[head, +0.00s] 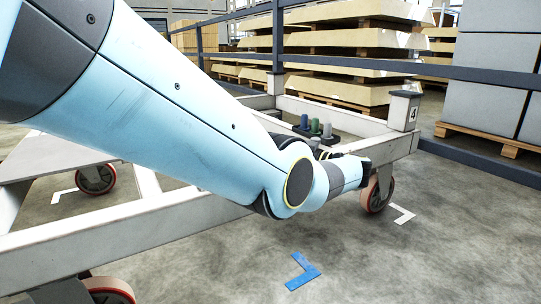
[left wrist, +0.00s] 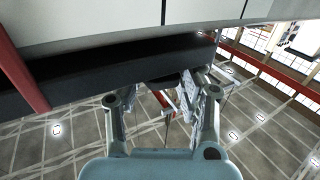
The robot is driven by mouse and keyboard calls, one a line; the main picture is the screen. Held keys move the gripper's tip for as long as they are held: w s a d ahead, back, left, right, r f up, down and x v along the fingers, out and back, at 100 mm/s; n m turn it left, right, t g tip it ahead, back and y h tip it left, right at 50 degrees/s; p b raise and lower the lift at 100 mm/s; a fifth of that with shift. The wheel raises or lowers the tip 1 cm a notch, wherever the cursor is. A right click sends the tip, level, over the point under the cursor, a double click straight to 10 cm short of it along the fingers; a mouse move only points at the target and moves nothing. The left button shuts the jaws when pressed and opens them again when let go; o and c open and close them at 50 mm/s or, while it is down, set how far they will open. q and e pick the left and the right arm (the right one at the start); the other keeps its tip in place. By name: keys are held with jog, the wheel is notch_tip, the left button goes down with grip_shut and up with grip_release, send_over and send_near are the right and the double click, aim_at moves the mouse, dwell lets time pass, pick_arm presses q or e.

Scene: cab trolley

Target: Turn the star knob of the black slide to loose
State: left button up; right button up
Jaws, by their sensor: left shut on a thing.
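My left arm crosses the head view from the upper left, and its wrist end is at the right corner of the white trolley frame (head: 130,216). In the left wrist view my left gripper (left wrist: 160,84) has a finger on each side of a small dark part, the star knob (left wrist: 162,78), and is shut on it. The knob is mostly hidden by the fingers and in shadow, so its turn position cannot be told. A long black bar, seemingly the black slide (left wrist: 80,76), runs just beyond the fingertips under a pale grey surface. My right gripper is in neither view.
Several small posts in grey, blue and green (head: 316,126) stand on the trolley behind my wrist. A corner post marked 4 (head: 403,111) rises close to it. Rails and stacked pallets (head: 345,45) stand behind. The floor in front is clear, with a blue corner mark (head: 303,272).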

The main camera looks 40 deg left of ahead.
pick_arm(q)
jog(key=o, duration=1.2)
notch_tip(320, 180, up, 10)
jog(key=shift+f, duration=0.1)
